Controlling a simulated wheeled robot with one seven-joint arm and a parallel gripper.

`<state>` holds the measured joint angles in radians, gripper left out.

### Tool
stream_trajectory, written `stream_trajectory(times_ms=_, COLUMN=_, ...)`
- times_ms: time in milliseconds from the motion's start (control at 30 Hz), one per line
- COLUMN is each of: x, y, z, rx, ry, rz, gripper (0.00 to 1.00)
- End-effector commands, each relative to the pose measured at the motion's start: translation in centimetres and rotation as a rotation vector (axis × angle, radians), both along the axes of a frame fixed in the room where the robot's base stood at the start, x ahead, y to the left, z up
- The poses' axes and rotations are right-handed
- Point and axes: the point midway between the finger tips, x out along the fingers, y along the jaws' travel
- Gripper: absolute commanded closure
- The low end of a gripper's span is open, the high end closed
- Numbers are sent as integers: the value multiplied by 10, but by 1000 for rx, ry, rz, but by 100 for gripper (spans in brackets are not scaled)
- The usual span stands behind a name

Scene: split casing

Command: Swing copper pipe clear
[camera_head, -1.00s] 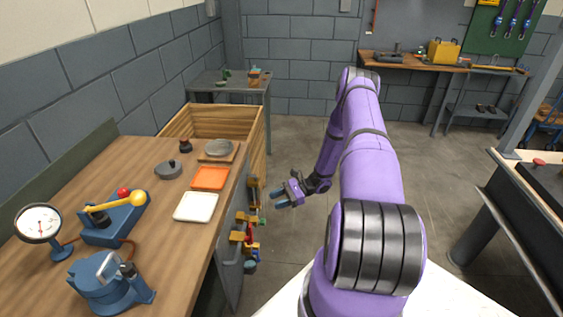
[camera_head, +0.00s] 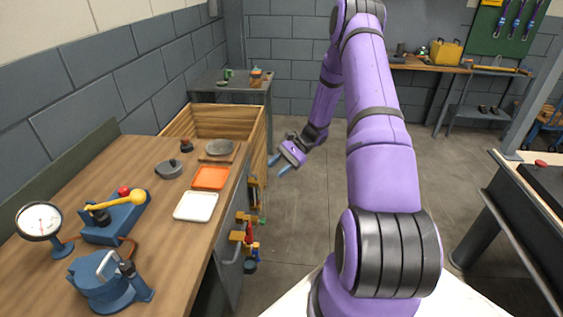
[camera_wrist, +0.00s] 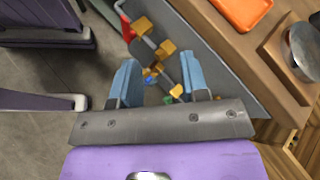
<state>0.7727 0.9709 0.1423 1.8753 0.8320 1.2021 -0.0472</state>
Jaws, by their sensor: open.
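A copper-coloured bent pipe (camera_head: 128,248) shows on the wooden bench at the near left, between the blue round casing (camera_head: 105,285) and the blue unit with a yellow-knobbed lever (camera_head: 118,218). Its ends are partly hidden by these parts. My gripper (camera_head: 277,164) is open and empty, in the air right of the bench's far end, well away from the pipe. In the wrist view its two blue fingers (camera_wrist: 158,64) are spread with nothing between them. The pipe is not seen in the wrist view.
A round gauge (camera_head: 40,222) stands at the bench's left. A white tray (camera_head: 196,206), an orange tray (camera_head: 211,177) and a grey pot (camera_head: 169,169) lie farther back. Brass-coloured fittings (camera_head: 244,236) stick out from the bench's right side. A wooden crate (camera_head: 228,119) stands behind.

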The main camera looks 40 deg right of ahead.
Motion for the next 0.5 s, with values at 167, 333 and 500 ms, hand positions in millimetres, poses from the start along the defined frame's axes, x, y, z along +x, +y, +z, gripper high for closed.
stream_trajectory(times_ms=167, x=1, y=6, z=20, rx=-42, ry=-17, rz=42, gripper=59)
stream_trajectory(times_ms=333, x=1, y=9, z=28, rx=-61, ry=-24, rz=61, gripper=59)
stream_trajectory(times_ms=500, x=1, y=10, z=29, rx=-64, ry=-25, rz=65, gripper=59)
